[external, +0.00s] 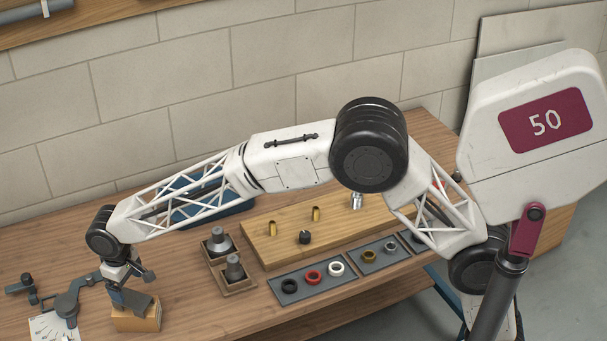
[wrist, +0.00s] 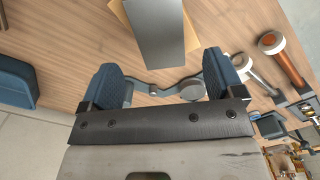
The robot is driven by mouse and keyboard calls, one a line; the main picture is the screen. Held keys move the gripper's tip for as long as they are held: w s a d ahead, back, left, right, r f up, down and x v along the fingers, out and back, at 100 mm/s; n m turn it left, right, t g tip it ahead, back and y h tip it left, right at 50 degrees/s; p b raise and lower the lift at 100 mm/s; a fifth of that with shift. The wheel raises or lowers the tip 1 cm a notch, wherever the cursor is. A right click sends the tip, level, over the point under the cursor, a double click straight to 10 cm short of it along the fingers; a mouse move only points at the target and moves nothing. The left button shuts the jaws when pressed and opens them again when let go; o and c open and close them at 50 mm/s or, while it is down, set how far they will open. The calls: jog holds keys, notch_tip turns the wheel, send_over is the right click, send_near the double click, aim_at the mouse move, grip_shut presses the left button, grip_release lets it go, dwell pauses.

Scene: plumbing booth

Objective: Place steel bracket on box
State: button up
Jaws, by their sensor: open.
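A small wooden box (external: 137,318) stands at the front left of the bench, and its tan edges (wrist: 119,12) show in the wrist view. A flat grey metal plate, which looks like the steel bracket (external: 134,299), lies over the top of the box. In the wrist view the bracket (wrist: 157,35) is slightly turned against the box, and its far end is cut off by the frame. My gripper (external: 118,283) is just above and beside the box. In the wrist view my gripper (wrist: 162,78) has its blue-padded fingers wide apart, with the bracket beyond their tips and not clamped.
A grey jointed metal arm (external: 68,301) lies left of the box, beside a white paper sheet (external: 50,327). Trays with grey fittings (external: 233,268) and coloured rings (external: 313,278) stand to the right. Bare bench lies between the box and the trays.

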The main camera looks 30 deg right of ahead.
aim_at(140, 293)
jog(key=shift+r, duration=2.85)
jog(key=shift+w+d, duration=0.1)
